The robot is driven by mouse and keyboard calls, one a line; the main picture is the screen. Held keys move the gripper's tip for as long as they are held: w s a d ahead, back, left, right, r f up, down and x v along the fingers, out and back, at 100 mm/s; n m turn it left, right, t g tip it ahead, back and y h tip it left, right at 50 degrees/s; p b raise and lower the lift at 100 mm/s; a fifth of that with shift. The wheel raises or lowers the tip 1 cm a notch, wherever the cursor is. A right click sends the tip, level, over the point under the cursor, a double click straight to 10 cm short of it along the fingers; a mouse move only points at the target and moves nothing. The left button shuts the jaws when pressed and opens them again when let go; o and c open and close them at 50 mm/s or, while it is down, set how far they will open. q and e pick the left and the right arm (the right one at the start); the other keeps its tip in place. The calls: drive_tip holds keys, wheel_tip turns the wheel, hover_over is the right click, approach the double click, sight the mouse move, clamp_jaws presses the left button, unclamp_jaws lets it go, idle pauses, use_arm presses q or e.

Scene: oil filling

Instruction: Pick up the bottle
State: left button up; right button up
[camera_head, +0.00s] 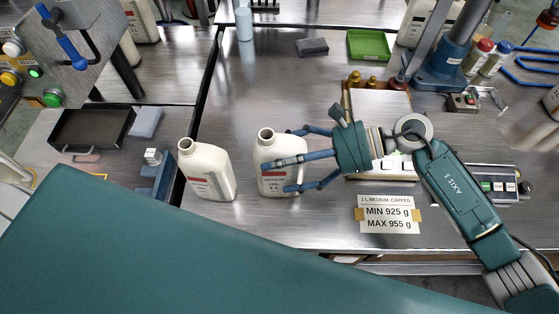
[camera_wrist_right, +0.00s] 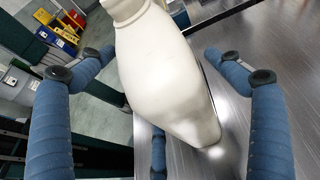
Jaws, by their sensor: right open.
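Two white open-necked bottles stand upright side by side on the steel table. The right-hand bottle (camera_head: 268,150) is between the fingers of my right gripper (camera_head: 292,162). The fingers are open around it, and one crosses in front of its label. In the right wrist view the bottle (camera_wrist_right: 160,70) fills the middle, with blue fingers (camera_wrist_right: 160,100) spread on both sides and a gap beside it. The other bottle (camera_head: 207,170) stands just to the left, apart from the gripper. A large teal arm part covers the lower left of the head view. My left gripper does not show.
A scale (camera_head: 375,105) is behind my right gripper. A weight sign (camera_head: 389,214) lies near the front edge. A green tray (camera_head: 369,46) and a dark block (camera_head: 312,46) lie at the back. The table between them and the bottles is clear.

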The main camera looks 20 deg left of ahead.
drive_tip(key=shift+s+a+f, duration=0.1)
drive_tip(key=shift+a+f, duration=0.05)
drive_tip(key=shift+a, duration=0.1)
drive_tip(key=c, duration=1.3)
